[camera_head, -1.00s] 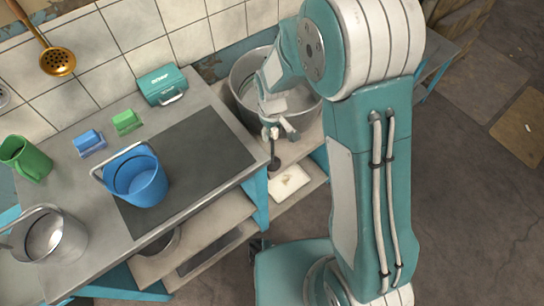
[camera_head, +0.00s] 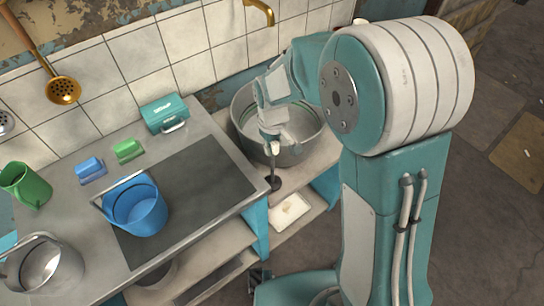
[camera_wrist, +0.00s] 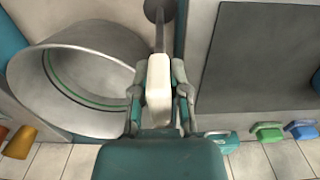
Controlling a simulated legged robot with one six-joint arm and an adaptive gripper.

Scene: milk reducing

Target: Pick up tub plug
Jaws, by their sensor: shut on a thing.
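The tub plug (camera_head: 274,182) has a dark disc, a thin dark stem and a white handle. My gripper (camera_head: 271,138) is shut on the white handle, with the stem and disc hanging below it, in front of the metal tub (camera_head: 246,150). In the wrist view my gripper (camera_wrist: 159,78) has one finger on each side of the white handle of the plug (camera_wrist: 159,95). The disc shows at the top edge there. In the body camera view the fingers partly hide the handle. Whether the disc touches anything is hard to tell.
A counter (camera_head: 70,220) at left holds a blue bucket (camera_head: 136,208), a metal bucket (camera_head: 45,265), a green jug (camera_head: 25,187), a teal box (camera_head: 165,113) and a dark mat (camera_head: 205,175). A white tray (camera_head: 290,211) lies below the plug. A tiled wall stands behind.

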